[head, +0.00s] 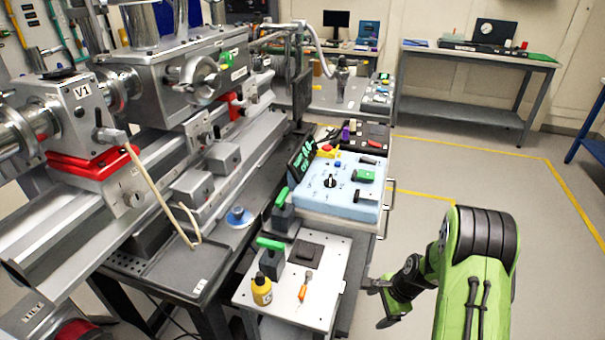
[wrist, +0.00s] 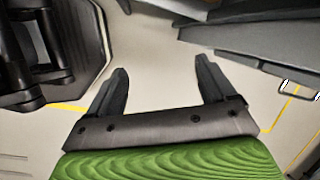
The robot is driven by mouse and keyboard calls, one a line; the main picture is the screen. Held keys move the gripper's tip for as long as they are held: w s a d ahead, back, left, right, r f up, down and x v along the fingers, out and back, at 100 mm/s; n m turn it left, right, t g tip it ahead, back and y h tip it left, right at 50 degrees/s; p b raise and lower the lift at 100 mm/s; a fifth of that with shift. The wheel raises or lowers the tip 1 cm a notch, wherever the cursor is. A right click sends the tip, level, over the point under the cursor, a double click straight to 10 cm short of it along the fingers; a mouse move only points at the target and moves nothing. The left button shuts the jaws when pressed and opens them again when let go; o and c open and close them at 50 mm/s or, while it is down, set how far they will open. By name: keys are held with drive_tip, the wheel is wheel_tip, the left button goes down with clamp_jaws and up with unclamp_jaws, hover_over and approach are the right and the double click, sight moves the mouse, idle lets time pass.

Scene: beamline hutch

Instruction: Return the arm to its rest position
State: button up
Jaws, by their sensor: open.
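My green and black arm (head: 476,270) stands at the lower right of the head view, folded over the floor. My gripper (wrist: 160,88) shows in the wrist view with its two dark fingers wide apart and nothing between them. Bare floor lies behind the fingers. In the head view my gripper (head: 372,287) is small and partly hidden, close to the right edge of the small work table (head: 330,310). I cannot tell from the head view whether it touches the table.
A blue-white control box (head: 340,190) stands behind the small table. The table carries a yellow bottle (head: 261,289), an orange-handled tool (head: 305,287) and a green-topped block (head: 270,262). Beamline equipment (head: 150,150) fills the left. Open floor (head: 470,170) lies at the right, before a bench (head: 478,58).

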wheel_tip(320, 180, up, 15)
drive_tip(key=s+a+n+t+h, duration=0.1)
drive_tip(key=s+a+n, duration=0.1)
drive_tip(key=n, duration=0.3)
drive_tip(key=s+a+r+n+t+h+p, duration=0.1)
drive_tip(key=s+r+n, duration=0.6)
drive_tip(key=s, duration=0.4)
drive_tip(key=s+a+r+n+t+h, duration=0.15)
drive_tip(key=s+r+n, duration=0.35)
drive_tip(key=s+r, duration=0.6)
wheel_tip(320, 180, up, 12)
drive_tip(key=p, duration=1.3)
drive_tip(key=shift+s+a+r+m+p, duration=0.2)
drive_tip(key=shift+m+p, duration=0.1)
drive_tip(key=shift+p, duration=0.1)
drive_tip(key=shift+o, duration=0.3)
drive_tip(key=shift+w+y, duration=0.15)
drive_tip(key=shift+y, duration=0.1)
